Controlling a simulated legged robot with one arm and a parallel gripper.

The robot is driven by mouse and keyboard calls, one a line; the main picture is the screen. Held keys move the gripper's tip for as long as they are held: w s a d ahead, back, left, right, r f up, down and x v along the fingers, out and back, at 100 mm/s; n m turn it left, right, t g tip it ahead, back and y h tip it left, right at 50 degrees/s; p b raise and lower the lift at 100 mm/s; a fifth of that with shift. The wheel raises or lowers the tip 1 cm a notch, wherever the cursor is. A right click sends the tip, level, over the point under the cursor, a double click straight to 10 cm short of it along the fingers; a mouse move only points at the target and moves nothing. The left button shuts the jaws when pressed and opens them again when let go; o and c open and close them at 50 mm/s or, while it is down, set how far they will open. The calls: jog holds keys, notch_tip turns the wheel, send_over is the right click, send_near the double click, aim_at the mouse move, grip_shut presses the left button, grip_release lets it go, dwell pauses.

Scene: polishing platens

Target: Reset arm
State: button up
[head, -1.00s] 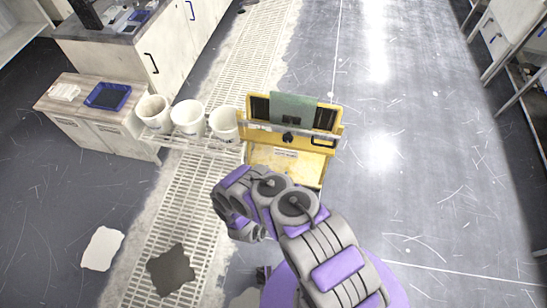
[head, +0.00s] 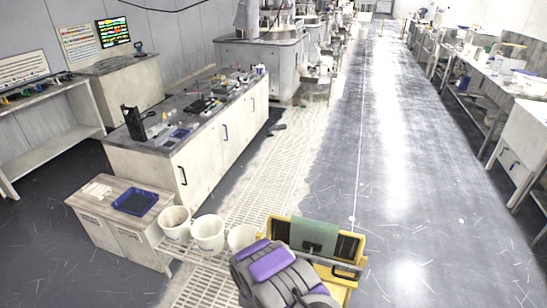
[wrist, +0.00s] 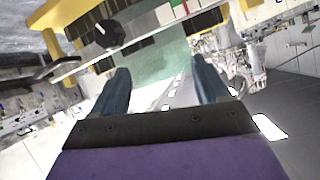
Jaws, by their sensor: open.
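My arm, grey and purple, rises from the bottom of the head view, in front of the yellow cart; its gripper end is not visible there. In the wrist view my gripper (wrist: 160,90) is open, with its two dark blue fingers apart. A pale green panel (wrist: 150,60) shows beyond and between the fingers; I cannot tell how near it is. The yellow cart (wrist: 62,18) with its black knob and handle fills the upper left of that view. In the head view the green panel (head: 315,236) stands upright at the cart (head: 275,224).
Several white buckets (head: 207,232) stand on a rack left of the cart. A low cabinet (head: 100,205) holds a blue tray (head: 135,202). A long counter (head: 160,150) lies behind. Workbenches (head: 480,110) line the right side. The grey floor aisle (head: 400,170) is open.

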notch_tip(320, 180, up, 13)
jog(key=n+g+y, duration=0.1)
jog(key=g+y, duration=0.2)
jog(key=s+d+r+n+g+y, duration=0.15)
jog(key=s+r+g, duration=0.25)
jog(key=s+r, duration=0.75)
jog(key=s+d+r+n+g, duration=0.1)
jog(key=s+r, duration=0.4)
jog(key=s, duration=0.7)
jog(key=s+d+r+n+g, duration=0.1)
jog(key=s+d+r+g, duration=0.2)
jog(key=s, duration=0.9)
jog(key=s+d+r+n+g, duration=0.2)
jog(key=s+d+r, duration=0.2)
jog(key=s, duration=0.8)
notch_tip(320, 180, up, 3)
jog(key=shift+f+g, duration=0.2)
jog(key=shift+g, duration=0.1)
